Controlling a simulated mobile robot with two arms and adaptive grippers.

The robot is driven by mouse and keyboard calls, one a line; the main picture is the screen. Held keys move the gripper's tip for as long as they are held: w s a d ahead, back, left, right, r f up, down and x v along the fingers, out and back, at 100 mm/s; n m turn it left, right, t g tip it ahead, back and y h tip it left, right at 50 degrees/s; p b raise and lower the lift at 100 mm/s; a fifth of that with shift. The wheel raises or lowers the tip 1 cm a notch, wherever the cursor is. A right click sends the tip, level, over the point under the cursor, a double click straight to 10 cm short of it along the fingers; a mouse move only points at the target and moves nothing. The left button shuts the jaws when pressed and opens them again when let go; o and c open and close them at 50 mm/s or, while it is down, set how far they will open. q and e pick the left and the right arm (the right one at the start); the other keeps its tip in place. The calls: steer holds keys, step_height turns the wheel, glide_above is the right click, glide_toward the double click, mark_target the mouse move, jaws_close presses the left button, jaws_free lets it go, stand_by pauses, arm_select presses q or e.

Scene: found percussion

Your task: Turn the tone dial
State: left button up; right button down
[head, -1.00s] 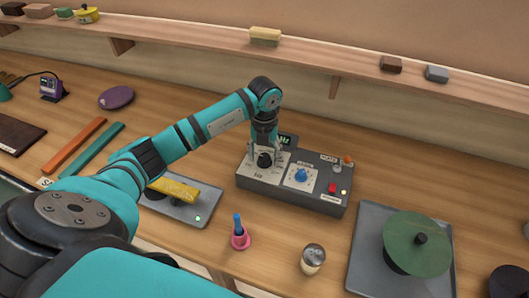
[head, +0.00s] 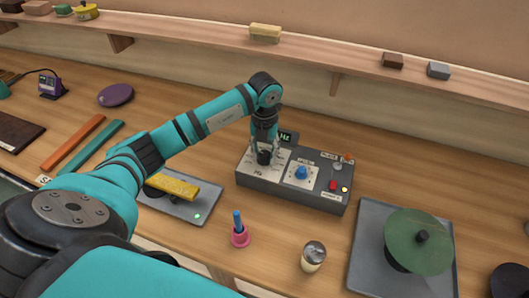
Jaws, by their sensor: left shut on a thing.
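A dark grey control box (head: 290,200) stands on the wooden bench at the middle. A black dial (head: 264,157) sits on a pale plate at its left, marked Hz. A blue dial (head: 301,172) sits on another pale plate to the right. My left gripper (head: 264,154) reaches down from above and is shut on the black dial, its fingers on either side. A small display with green characters (head: 286,137) is at the back of the box, partly hidden by the gripper. My right gripper is not in view.
A red button (head: 333,185) and a lit yellow lamp (head: 345,190) are at the box's right. In front stand a pink holder (head: 240,239) and a shaker-like cup (head: 313,256). A green disc (head: 418,241) stands over a grey tray (head: 367,240). A shelf (head: 330,61) runs behind.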

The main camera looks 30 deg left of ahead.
mark_target(265, 153)
arm_select(q)
steer(key=m+b, duration=0.2)
steer(key=m, duration=0.1)
steer(key=shift+f+b, duration=0.1)
steer(key=shift+b, duration=0.2)
steer(key=shift+m+b, duration=0.55)
steer(key=shift+m, duration=0.35)
steer(key=shift+r, duration=0.2)
steer(key=o, duration=1.2)
steer(key=shift+c, duration=0.2)
step_height(265, 153, up, 12)
